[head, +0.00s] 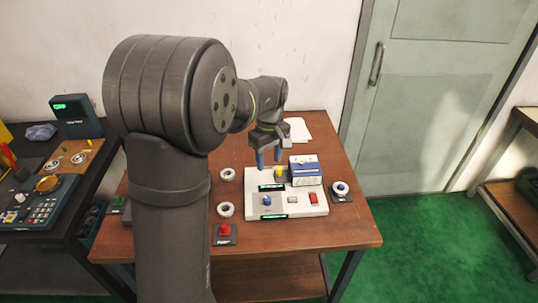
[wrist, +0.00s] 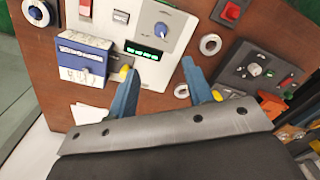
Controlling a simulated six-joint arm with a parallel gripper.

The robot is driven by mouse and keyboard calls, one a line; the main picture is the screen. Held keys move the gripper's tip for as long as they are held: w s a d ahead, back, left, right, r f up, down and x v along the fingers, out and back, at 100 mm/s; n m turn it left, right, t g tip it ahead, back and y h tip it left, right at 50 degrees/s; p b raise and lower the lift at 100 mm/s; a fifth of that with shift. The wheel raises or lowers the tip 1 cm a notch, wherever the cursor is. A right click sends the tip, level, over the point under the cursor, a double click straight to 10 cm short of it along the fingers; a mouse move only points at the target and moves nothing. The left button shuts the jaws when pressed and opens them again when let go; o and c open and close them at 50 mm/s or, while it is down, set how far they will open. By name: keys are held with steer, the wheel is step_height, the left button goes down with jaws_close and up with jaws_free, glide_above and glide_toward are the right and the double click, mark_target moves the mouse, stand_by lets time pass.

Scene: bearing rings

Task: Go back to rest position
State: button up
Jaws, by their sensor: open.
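My gripper (head: 268,160) hangs over the back left part of a white test device (head: 255,204) on the wooden table. Its two blue fingers are apart with nothing between them. They also show in the wrist view (wrist: 160,72), pointing towards the device. A bearing ring (head: 228,174) and a second ring (head: 225,209) lie on the table left of the device. A blue and white box (head: 305,170) stands at the device's back right.
A red button (head: 225,230) on a dark base is at the table's front left. White paper (head: 298,129) lies at the back. A dark bench (head: 40,215) with a control panel stands at the left. The table's right side (head: 350,222) is mostly clear.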

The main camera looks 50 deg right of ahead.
mark_target(268, 198)
steer(key=shift+r, duration=0.55)
steer(key=shift+f, duration=0.15)
steer(key=f, duration=1.7)
steer(key=shift+a+f, duration=0.1)
steer(key=shift+a, duration=0.2)
